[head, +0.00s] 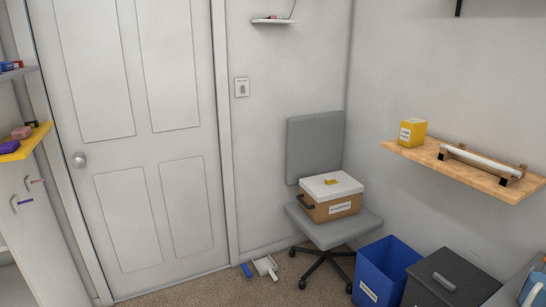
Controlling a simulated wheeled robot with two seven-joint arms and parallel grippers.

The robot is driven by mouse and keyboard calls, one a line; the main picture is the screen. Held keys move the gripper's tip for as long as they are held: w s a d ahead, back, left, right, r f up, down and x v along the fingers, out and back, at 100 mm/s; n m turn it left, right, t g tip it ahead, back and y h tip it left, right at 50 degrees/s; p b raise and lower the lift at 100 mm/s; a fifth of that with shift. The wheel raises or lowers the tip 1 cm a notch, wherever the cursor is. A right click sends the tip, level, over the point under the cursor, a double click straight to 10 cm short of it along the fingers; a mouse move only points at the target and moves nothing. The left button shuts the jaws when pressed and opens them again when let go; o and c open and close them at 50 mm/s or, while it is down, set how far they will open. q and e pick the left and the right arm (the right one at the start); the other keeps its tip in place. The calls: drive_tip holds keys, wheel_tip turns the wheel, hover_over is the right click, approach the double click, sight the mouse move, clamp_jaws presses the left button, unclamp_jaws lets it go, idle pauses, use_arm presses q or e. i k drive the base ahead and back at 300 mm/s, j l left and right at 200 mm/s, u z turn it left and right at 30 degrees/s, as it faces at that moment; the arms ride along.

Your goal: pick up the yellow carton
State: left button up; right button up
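The yellow carton (413,133) stands upright on a wooden wall shelf (478,177) at the right, near the shelf's left end. It has a white label on its front. Nothing touches it from my side. Neither of my grippers shows in the head view.
A white roll (482,161) lies on a rack on the same shelf, right of the carton. Below stand a grey chair (315,141) bearing a lidded box (330,207), a blue bin (385,268) and a dark lidded bin (448,280). Carpet (215,290) is open before the closed door (135,130).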

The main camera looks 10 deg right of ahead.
sight(412, 131)
drive_tip(key=i+z, duration=0.25)
drive_tip(key=i, duration=0.15)
drive_tip(key=i+j+z, duration=0.25)
drive_tip(key=i, duration=0.2)
drive_tip(key=i+j+z, duration=0.25)
drive_tip(key=i, duration=0.15)
drive_tip(key=i+j+z, duration=0.15)
drive_tip(key=z, duration=0.25)
drive_tip(key=i+j+z, duration=0.5)
drive_tip(key=z, duration=0.25)
drive_tip(key=i+j+z, duration=0.1)
drive_tip(key=j+z, duration=0.3)
drive_tip(key=i+j+z, duration=0.1)
drive_tip(key=j+z, duration=0.2)
drive_tip(key=j, duration=0.3)
drive_tip(key=j+z, duration=0.35)
drive_tip(key=j, duration=0.2)
drive_tip(key=i, duration=0.05)
